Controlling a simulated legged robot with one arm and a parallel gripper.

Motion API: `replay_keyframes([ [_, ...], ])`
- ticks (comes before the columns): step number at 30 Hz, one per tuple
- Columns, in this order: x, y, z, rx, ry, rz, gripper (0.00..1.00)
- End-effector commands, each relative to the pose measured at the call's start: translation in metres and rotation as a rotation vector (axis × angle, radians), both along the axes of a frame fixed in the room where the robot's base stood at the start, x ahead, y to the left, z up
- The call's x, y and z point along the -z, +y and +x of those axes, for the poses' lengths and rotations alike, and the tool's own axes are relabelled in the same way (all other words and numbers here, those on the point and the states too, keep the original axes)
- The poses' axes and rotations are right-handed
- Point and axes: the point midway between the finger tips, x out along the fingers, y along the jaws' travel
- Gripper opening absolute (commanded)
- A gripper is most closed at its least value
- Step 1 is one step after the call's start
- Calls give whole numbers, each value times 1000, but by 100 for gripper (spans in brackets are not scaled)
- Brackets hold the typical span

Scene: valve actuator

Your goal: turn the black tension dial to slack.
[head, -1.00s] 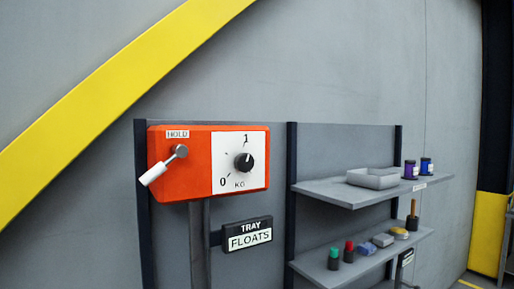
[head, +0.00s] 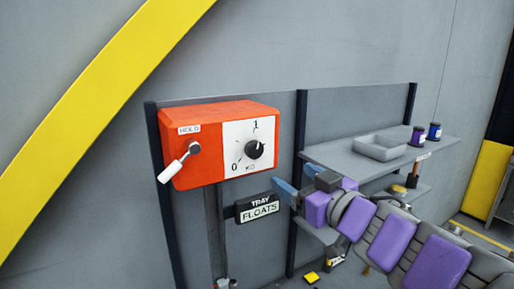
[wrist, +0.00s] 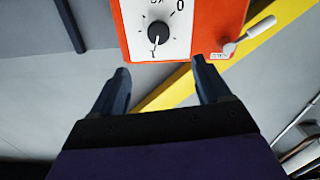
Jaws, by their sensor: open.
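The black dial (head: 255,150) sits on the white panel (head: 238,160) of an orange box (head: 200,172), with 0 at lower left and 1 at the top. Its pointer mark appears turned toward the 1. In the wrist view, which is upside down, the dial (wrist: 158,33) lies ahead of the fingers, near the picture's top. My gripper (head: 292,180) is open and empty, below and right of the dial in the head view and not touching it. Both fingers of my gripper (wrist: 160,66) show in the wrist view, with a gap between them.
A HOLD lever (head: 180,163) with a white handle is on the box's left side. A TRAY FLOATS sign (head: 258,207) hangs below, close to my gripper. A shelf (head: 440,148) with a grey tray (head: 380,147) and small jars is at right. Space before the dial looks clear.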

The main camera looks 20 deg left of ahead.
Motion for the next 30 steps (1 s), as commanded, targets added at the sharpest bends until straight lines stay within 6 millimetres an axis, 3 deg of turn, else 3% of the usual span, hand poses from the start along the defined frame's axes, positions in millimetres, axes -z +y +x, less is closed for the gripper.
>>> replay_keyframes([
  [21, 3, 91, 77, 3, 2, -3, 77],
  [30, 1, 117, 100, 3, 1, -1, 77],
])
